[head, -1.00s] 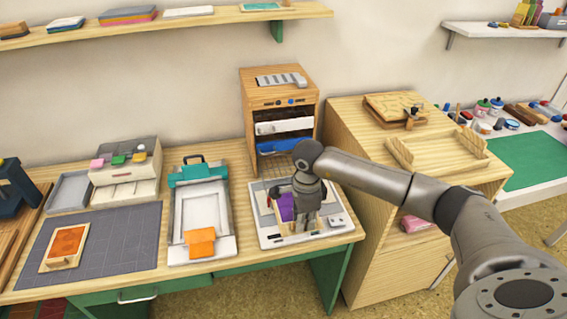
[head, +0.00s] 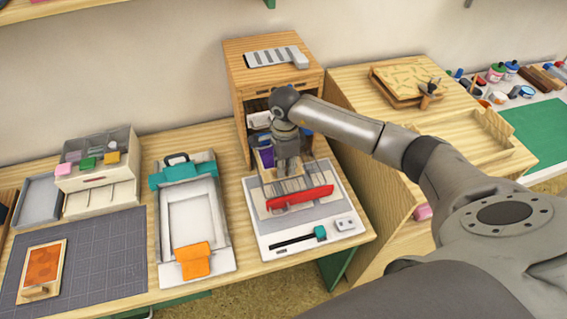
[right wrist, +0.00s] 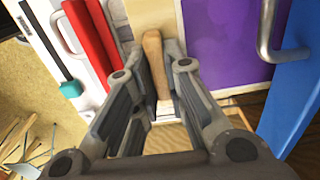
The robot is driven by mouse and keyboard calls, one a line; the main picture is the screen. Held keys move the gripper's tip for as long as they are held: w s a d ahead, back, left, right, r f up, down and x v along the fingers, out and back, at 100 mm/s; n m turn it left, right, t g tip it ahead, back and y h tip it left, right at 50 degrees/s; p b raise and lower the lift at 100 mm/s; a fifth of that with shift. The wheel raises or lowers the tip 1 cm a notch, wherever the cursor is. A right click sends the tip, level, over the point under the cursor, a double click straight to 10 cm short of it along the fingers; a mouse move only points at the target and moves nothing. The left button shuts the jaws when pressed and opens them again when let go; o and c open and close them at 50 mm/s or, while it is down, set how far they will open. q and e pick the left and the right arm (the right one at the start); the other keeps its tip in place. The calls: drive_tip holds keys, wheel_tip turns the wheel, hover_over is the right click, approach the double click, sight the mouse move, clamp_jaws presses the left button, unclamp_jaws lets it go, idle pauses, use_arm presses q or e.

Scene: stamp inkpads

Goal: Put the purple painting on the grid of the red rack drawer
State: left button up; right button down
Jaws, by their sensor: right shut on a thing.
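The purple painting (head: 265,157) is a purple panel in a light wooden frame, mostly hidden behind my right gripper in the head view. In the right wrist view its purple face (right wrist: 225,40) shows beside a wooden handle (right wrist: 153,50). My right gripper (head: 287,172) is shut on this handle, at the front opening of the wooden rack (head: 285,90). The red rack drawer (head: 300,197) is pulled out below the gripper. Its red front also shows in the right wrist view (right wrist: 92,35). I cannot tell whether the painting touches the grid. My left gripper is out of view.
The blue drawer front (right wrist: 290,80) with its metal handle is close beside the painting. A white board (head: 305,230) with a teal-ended tool lies under the drawer. A white press with teal clamp (head: 190,215) and a grey mat (head: 80,260) with an orange painting (head: 45,265) are left.

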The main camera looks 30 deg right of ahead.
drive_tip(key=f, duration=0.1)
drive_tip(key=f+b, duration=0.1)
drive_tip(key=s+f, duration=0.1)
drive_tip(key=shift+a, duration=0.3)
drive_tip(key=shift+w+d, duration=0.2)
drive_tip(key=shift+w+d+f, duration=0.1)
drive_tip(key=shift+f+b, duration=0.15)
drive_tip(key=shift+b, duration=0.3)
drive_tip(key=c, duration=1.7)
unclamp_jaws()
drive_tip(key=shift+c, duration=0.2)
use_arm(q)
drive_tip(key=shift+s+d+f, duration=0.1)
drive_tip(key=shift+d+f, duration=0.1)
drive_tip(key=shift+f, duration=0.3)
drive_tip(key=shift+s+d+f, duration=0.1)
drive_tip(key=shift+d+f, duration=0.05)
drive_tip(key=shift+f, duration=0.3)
use_arm(e)
drive_tip(key=shift+o, duration=1.3)
